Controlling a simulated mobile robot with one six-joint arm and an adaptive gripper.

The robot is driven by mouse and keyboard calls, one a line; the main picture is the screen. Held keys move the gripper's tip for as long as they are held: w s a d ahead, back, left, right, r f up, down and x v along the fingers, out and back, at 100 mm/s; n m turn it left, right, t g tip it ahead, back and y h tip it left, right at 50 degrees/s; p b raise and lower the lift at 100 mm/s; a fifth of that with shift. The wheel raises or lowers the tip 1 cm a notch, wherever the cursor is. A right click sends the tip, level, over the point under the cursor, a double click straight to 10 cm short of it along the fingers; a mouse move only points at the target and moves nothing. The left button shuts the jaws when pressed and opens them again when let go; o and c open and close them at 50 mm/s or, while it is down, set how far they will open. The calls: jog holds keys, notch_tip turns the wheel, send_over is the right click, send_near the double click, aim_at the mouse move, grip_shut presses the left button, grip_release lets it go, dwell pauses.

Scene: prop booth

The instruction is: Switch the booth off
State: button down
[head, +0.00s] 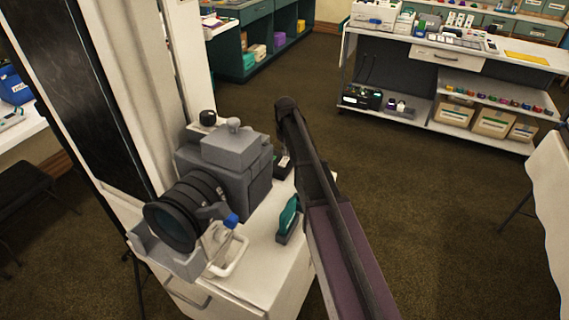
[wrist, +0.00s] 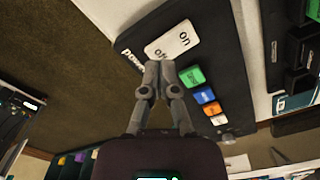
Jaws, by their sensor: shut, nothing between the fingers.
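In the wrist view a white rocker switch (wrist: 173,40) marked "on" and "off" sits on a dark control panel (wrist: 213,50), with partly covered "power" lettering beside it. My gripper (wrist: 160,66) is shut and empty, its fingertips at the "off" end and partly covering that word. I cannot tell whether they touch the rocker or which way it is tipped. Green (wrist: 192,77), blue (wrist: 204,95) and orange (wrist: 211,108) buttons and a pale one line up beside the fingers. In the head view my arm hides the gripper and the switch.
In the head view a large grey camera (head: 225,160) stands on a white cabinet (head: 265,260) left of my arm, with a green-and-dark item (head: 287,218) beside it. A white shelving table (head: 440,60) stands farther back. Carpeted floor (head: 440,210) lies open to the right.

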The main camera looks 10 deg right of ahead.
aim_at(286, 158)
jog(key=shift+f+b, duration=1.05)
jog(key=shift+f, duration=0.05)
dwell(0.9)
jog(key=shift+r, duration=0.1)
jog(key=shift+r+p, duration=3.45)
jog(key=shift+p, duration=0.1)
jog(key=s+r+m+p, duration=0.2)
jog(key=s+m, duration=0.2)
jog(key=s, duration=2.5)
jog(key=shift+m, duration=0.4)
jog(key=shift+s+d, duration=0.1)
